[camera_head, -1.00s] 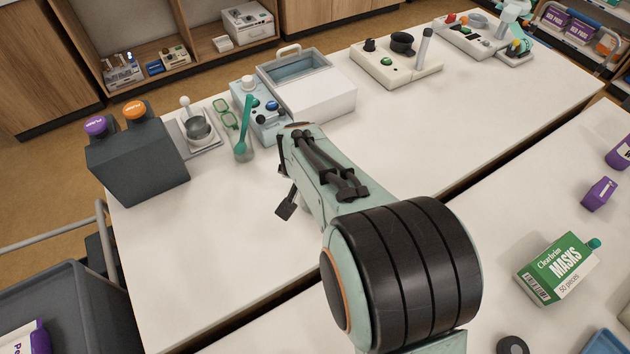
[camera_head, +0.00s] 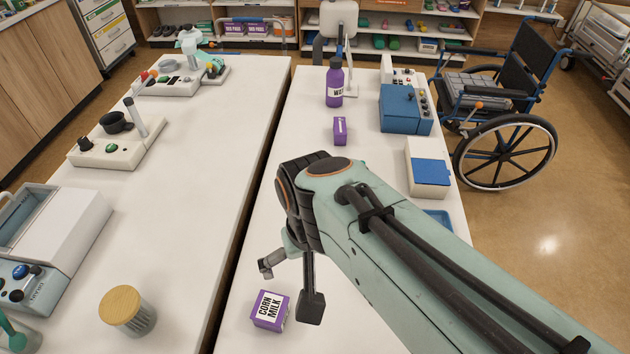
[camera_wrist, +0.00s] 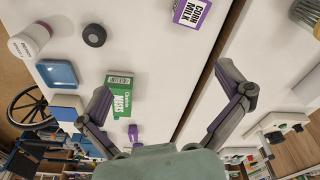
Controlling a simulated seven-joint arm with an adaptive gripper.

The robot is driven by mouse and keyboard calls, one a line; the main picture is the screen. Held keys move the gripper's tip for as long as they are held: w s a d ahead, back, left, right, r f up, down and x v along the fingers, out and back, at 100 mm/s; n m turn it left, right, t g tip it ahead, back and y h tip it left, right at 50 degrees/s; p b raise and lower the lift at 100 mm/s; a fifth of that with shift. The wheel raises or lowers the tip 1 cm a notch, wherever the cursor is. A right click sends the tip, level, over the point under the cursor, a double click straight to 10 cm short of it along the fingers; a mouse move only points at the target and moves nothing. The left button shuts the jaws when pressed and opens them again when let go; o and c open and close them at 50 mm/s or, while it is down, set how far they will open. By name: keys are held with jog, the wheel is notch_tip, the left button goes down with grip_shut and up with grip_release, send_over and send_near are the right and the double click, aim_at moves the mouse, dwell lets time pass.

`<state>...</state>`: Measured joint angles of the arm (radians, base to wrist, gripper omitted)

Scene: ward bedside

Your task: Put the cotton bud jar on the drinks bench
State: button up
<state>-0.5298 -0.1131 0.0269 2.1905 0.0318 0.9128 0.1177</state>
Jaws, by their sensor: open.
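A ribbed jar with a round wooden lid (camera_head: 127,308), which looks like the cotton bud jar, stands upright on the left white bench (camera_head: 185,200). Its label is not readable. A second white bench (camera_head: 300,130) runs alongside, across a narrow gap; no sign shows which is the drinks bench. My gripper (camera_wrist: 165,80) is open and empty in the wrist view, its fingers spread wide above the benches.
The right bench also holds a purple bottle (camera_head: 335,82), small purple box (camera_head: 340,131), blue device (camera_head: 405,108) and green masks box (camera_wrist: 119,95). A white-lidded tub (camera_wrist: 30,42) and dark puck (camera_wrist: 94,35) stand there too. A wheelchair (camera_head: 500,100) is beyond.

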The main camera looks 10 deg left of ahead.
jog(key=s+d+f+m+g, duration=0.1)
jog(key=s+d+m, duration=0.2)
jog(key=s+d, duration=0.8)
jog(key=shift+d+m+g, duration=0.3)
jog(key=shift+d+g, duration=0.1)
jog(key=shift+d, duration=0.4)
